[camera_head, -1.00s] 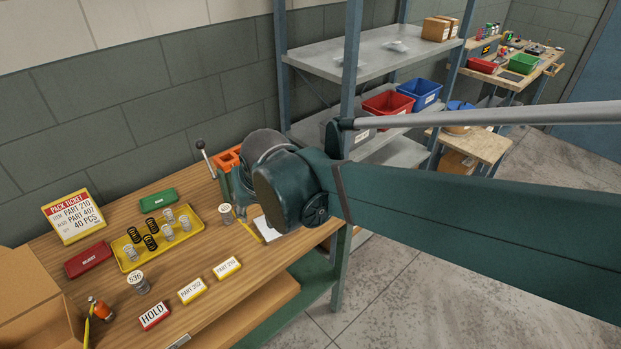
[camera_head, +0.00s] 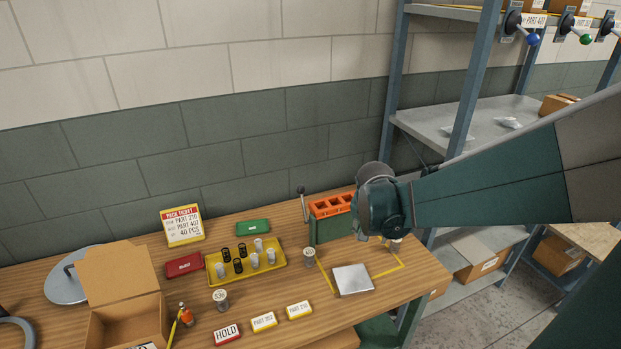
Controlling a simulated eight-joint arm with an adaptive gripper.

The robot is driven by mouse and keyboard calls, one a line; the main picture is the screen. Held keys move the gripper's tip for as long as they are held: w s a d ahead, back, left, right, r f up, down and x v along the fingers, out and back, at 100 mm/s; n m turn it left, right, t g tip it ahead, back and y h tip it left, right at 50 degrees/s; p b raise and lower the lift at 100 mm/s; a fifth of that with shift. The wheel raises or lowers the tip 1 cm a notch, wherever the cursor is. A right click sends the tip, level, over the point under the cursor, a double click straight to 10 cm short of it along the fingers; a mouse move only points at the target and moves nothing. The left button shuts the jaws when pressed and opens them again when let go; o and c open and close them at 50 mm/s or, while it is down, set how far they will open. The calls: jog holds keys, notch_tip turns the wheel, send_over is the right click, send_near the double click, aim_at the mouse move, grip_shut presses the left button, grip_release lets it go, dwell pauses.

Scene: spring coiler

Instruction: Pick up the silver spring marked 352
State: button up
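Several silver springs stand in the yellow tray (camera_head: 282,264) on the workbench, one of them at its right end (camera_head: 271,256), among black springs (camera_head: 237,265). A silver cylinder marked 536 (camera_head: 220,299) stands in front of the tray. Another silver cylinder (camera_head: 309,258) stands right of the tray; its marking is too small to read surely. A third (camera_head: 396,245) is partly hidden below my arm's teal joint. I cannot make out a 352 marking on any spring. My arm reaches in from the right above the bench. My gripper is not visible.
An orange-topped fixture with a lever (camera_head: 330,206) stands at the bench's back. A square metal plate (camera_head: 352,280) lies inside yellow tape. A HOLD sign (camera_head: 227,334), part cards (camera_head: 264,321), an open carton (camera_head: 125,290) and an orange bottle (camera_head: 186,314) stand along the front. Shelving (camera_head: 465,130) rises at right.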

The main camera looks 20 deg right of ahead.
aim_at(396, 239)
jog(key=w+d+f+m+g+p, duration=0.1)
jog(key=d+f+m+p, duration=0.2)
jog(key=d, duration=0.7)
jog(key=shift+f+m+g+h+p, duration=0.3)
jog(key=shift+f+h+p, duration=0.1)
jog(key=shift+p, duration=0.1)
jog(key=shift+x, duration=1.25)
jog(key=shift+w+f, duration=0.1)
jog(key=shift+b+x, duration=0.5)
jog(key=shift+x, duration=2.05)
jog(key=shift+w, duration=0.1)
